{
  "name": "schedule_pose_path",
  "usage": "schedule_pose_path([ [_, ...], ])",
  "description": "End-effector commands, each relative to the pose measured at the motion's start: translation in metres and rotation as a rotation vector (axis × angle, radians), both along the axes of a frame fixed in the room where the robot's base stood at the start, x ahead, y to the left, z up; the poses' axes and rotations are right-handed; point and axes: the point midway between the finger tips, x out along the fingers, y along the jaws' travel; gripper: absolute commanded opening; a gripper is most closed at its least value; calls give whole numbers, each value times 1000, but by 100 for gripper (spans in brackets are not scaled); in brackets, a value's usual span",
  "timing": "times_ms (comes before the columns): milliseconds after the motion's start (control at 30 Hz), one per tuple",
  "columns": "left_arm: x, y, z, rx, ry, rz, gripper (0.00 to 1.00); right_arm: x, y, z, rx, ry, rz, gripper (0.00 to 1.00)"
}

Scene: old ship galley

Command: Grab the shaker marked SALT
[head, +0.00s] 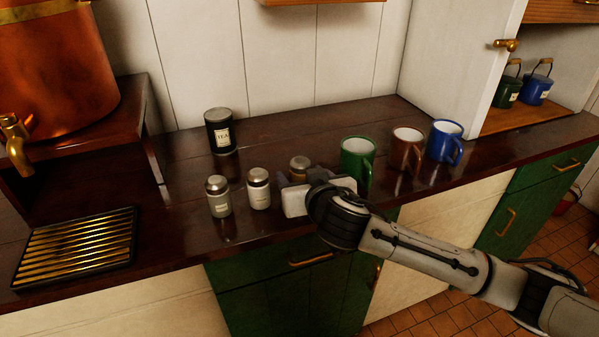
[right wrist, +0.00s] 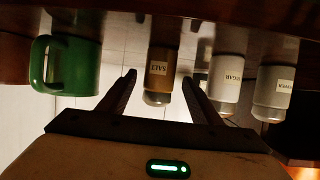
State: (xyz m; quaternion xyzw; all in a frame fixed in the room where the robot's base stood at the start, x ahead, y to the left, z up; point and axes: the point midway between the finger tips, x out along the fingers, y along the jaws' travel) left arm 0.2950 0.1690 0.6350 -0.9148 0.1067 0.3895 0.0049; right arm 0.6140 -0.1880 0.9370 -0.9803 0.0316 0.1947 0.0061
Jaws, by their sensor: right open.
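The shaker marked SALT (right wrist: 159,72) has a brown body and a metal cap. It shows upside down in the right wrist view, lined up with the gap between my fingers. In the head view the brown shaker (head: 299,164) stands on the counter just beyond my right gripper, its lower part hidden by the gripper. My right gripper (head: 299,181) is open, with a finger toward each side of the shaker and no visible contact. I cannot tell how deep the shaker is between the fingertips. My left gripper is out of view.
A white shaker marked SUGAR (right wrist: 227,80) and a grey shaker (head: 218,197) stand left of the gripper in the head view. A green mug (head: 356,158) is close on the right, then brown (head: 405,150) and blue (head: 443,142) mugs. A black TEA canister (head: 220,132) stands behind.

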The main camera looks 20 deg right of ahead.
Motion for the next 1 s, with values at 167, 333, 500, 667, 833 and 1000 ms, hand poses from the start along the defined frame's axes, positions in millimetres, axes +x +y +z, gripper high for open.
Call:
schedule_pose_path([
  [167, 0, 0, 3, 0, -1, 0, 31, 14, -2, -3, -2, 0, 0, 59],
  [333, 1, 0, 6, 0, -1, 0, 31, 37, -5, -11, -2, 1, 0, 59],
  [500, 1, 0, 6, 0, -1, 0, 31, 51, -4, -18, 0, 1, 2, 59],
  [667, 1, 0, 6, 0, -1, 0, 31, 52, -5, -19, 1, 1, 2, 59],
  [833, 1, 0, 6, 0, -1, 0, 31, 52, -5, -19, 1, 1, 2, 47],
  [1000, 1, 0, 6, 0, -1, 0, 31, 52, -5, -19, 0, 1, 2, 18],
])
